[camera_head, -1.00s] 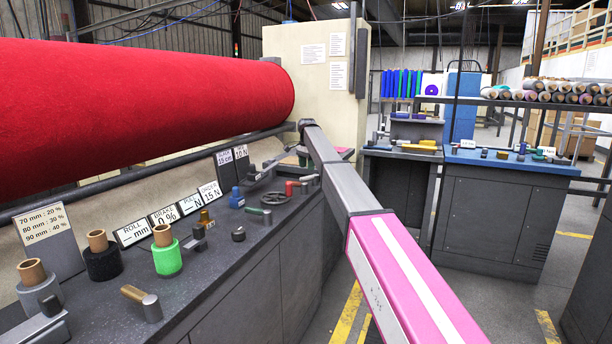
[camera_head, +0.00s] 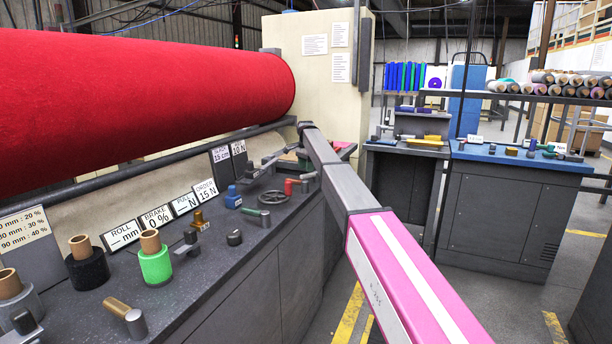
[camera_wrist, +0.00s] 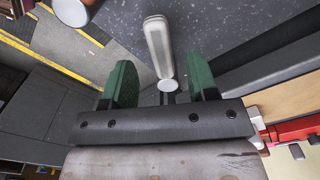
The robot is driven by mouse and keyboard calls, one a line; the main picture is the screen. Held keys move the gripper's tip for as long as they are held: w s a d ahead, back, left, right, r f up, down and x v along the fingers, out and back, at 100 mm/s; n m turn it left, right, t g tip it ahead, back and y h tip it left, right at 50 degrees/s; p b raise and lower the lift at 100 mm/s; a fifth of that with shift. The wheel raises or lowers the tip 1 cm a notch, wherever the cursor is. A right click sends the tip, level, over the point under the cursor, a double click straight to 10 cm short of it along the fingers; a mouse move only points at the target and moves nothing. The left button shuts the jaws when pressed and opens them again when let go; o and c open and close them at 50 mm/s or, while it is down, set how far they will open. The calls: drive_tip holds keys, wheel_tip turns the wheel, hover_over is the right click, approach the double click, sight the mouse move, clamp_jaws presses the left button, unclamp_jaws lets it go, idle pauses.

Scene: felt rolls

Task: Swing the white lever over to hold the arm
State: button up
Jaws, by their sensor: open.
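A pale grey-white lever (camera_wrist: 158,45) with a rounded end shows at the top middle of the wrist view, over the dark speckled bench top. Its near, round end lies in the gap between the fingers of my gripper (camera_wrist: 163,78), with space on both sides. The two green fingers are apart and hold nothing. In the head view, a light grey lever (camera_head: 270,159) stands at the far end of the bench, just left of my arm. My gripper is not clearly seen there. I cannot single out the arm that the lever holds.
The dark bench (camera_head: 205,275) carries a black handwheel (camera_head: 274,197), a red crank (camera_head: 293,185), a green felt roll (camera_head: 155,264) and a black one (camera_head: 88,270). A big red roll (camera_head: 140,115) hangs above. A blue-topped bench (camera_head: 515,158) stands right; yellow-striped floor lies between.

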sight(306, 174)
drive_tip(key=shift+f, duration=2)
clamp_jaws()
drive_tip(key=shift+w+a, duration=0.1)
drive_tip(key=m, duration=0.1)
drive_tip(key=w+m, duration=0.1)
drive_tip(key=shift+w+a+m, duration=0.1)
drive_tip(key=shift+a+m, duration=0.2)
drive_tip(key=shift+a, duration=0.05)
drive_tip(key=w+m, duration=0.1)
drive_tip(key=m, duration=0.1)
drive_tip(key=w+m, duration=0.1)
drive_tip(key=shift+a+m, duration=0.3)
drive_tip(key=shift+m, duration=0.1)
drive_tip(key=w+m, duration=0.1)
drive_tip(key=m, duration=0.2)
drive_tip(key=shift+w, duration=0.4)
drive_tip(key=shift+w+d+m, duration=0.1)
drive_tip(key=shift+w+m, duration=0.2)
drive_tip(key=shift+m, duration=0.4)
drive_tip(key=shift+w+d+m, duration=0.1)
drive_tip(key=shift+w+m, duration=0.2)
drive_tip(key=shift+m, duration=0.4)
